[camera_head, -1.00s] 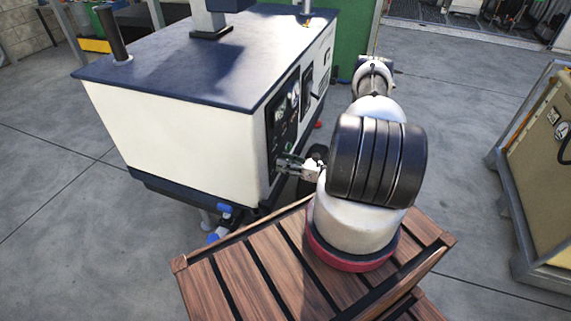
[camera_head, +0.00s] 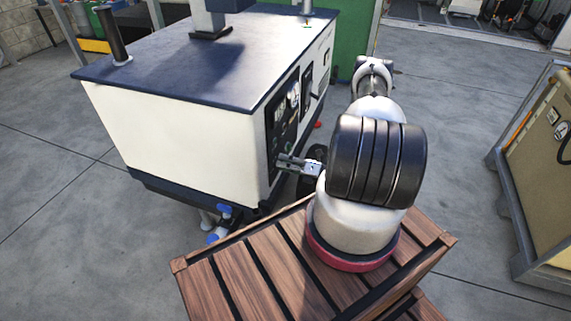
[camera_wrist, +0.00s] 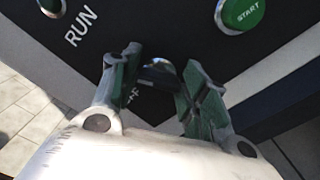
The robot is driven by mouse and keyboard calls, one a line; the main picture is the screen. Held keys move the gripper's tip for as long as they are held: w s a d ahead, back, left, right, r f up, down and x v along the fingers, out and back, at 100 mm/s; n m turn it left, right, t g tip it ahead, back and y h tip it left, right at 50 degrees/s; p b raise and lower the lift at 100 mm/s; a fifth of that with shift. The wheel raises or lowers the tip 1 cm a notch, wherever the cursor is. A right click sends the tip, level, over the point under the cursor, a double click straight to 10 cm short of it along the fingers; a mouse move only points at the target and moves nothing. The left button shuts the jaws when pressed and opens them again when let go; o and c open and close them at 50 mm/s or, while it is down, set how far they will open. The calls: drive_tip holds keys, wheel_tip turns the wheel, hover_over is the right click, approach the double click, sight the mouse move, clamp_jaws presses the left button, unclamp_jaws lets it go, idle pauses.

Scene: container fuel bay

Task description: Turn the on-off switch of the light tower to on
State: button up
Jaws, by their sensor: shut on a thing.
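The light tower (camera_head: 170,125) is a white cabinet with a dark blue top and a black control panel (camera_head: 282,125) on its right side. In the wrist view, the black knob of the on-off switch (camera_wrist: 158,73) with a chrome collar sits between the fingers of my gripper (camera_wrist: 160,88). My gripper is shut on this knob. A partly covered label, apparently OFF, lies by the left finger. In the head view, my gripper (camera_head: 283,162) touches the lower panel; the switch cannot be made out there.
A green START button (camera_wrist: 243,10) and a RUN label (camera_wrist: 81,26) are on the panel beyond the fingers. A slatted wooden surface (camera_head: 235,285) lies under my arm. A beige framed unit (camera_head: 545,150) stands at right, with clear floor between.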

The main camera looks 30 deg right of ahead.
idle(0.4)
drive_tip(key=o, duration=1)
drive_tip(key=shift+d, duration=0.1)
drive_tip(key=v, duration=1.2)
